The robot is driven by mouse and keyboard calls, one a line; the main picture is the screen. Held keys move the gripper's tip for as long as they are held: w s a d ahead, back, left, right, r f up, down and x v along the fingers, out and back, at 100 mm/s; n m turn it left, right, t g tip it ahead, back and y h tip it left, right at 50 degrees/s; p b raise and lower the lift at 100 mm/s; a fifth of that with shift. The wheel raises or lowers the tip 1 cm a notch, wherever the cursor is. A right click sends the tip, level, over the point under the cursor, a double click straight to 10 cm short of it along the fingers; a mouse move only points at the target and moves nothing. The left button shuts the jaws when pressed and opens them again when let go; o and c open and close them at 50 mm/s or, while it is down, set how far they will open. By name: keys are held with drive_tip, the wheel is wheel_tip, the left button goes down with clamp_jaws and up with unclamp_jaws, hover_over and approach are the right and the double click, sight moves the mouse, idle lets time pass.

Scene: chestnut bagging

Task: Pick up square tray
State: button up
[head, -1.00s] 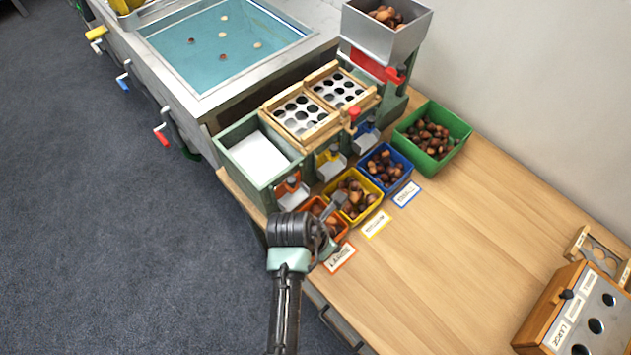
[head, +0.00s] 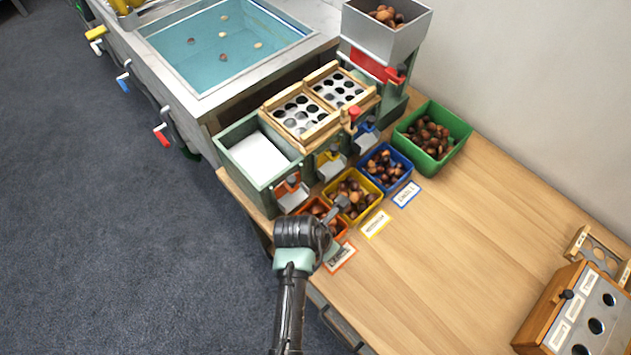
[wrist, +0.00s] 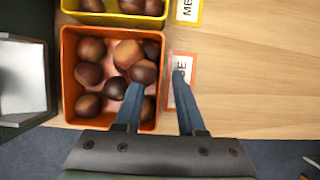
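Square trays of chestnuts stand in a row. The orange tray (head: 346,231) is nearest my arm and partly hidden by it. In the wrist view the orange tray (wrist: 66,72) holds several brown chestnuts. My gripper (wrist: 158,82) is open and empty. Its left finger overlaps the tray's inside near the right wall, and its right finger is outside, over the orange-edged label (wrist: 186,100). I cannot tell whether either finger touches the tray. The yellow tray (head: 373,211) and blue tray (head: 411,166) stand behind it, and a larger green tray (head: 463,138) is farther back.
A green sorter (head: 237,171) with chutes stands left of the trays, beside a water basin (head: 225,55). A grey hopper (head: 385,35) rises at the back. A wooden box with holes (head: 545,305) is at right. The middle of the wooden table (head: 470,240) is clear.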

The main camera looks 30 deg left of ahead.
clamp_jaws()
idle(1.4)
